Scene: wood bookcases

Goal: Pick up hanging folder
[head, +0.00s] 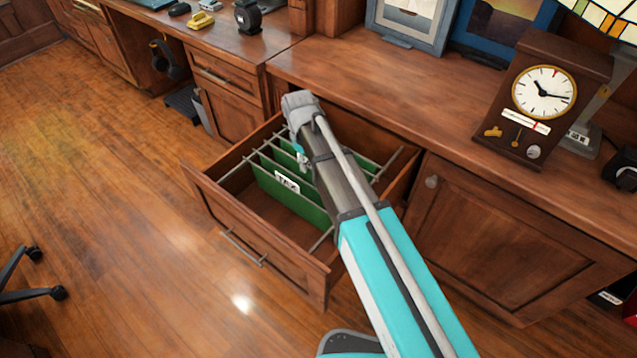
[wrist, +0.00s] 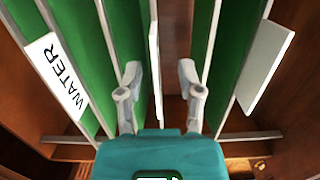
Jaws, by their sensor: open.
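Several green hanging folders hang from metal rails in an open wooden drawer (head: 262,219). The front folder (head: 295,203) has a white tab. In the wrist view, a folder at left has a white tab reading WATER (wrist: 57,76), and a folder at right has a blank-looking white tab (wrist: 265,66). My gripper (wrist: 160,78) is open and empty, with its fingers apart above the folders. A pale folder edge (wrist: 154,50) runs between the fingertips; I cannot tell how deep they reach. In the head view my gripper (head: 301,158) is over the drawer, partly hidden by my arm.
The drawer's side walls and metal rails surround the folders. A wooden counter (head: 420,85) above holds a clock (head: 541,95) and picture frames (head: 408,22). A closed cabinet door (head: 500,235) is right of the drawer. Open wood floor (head: 120,200) lies to the left.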

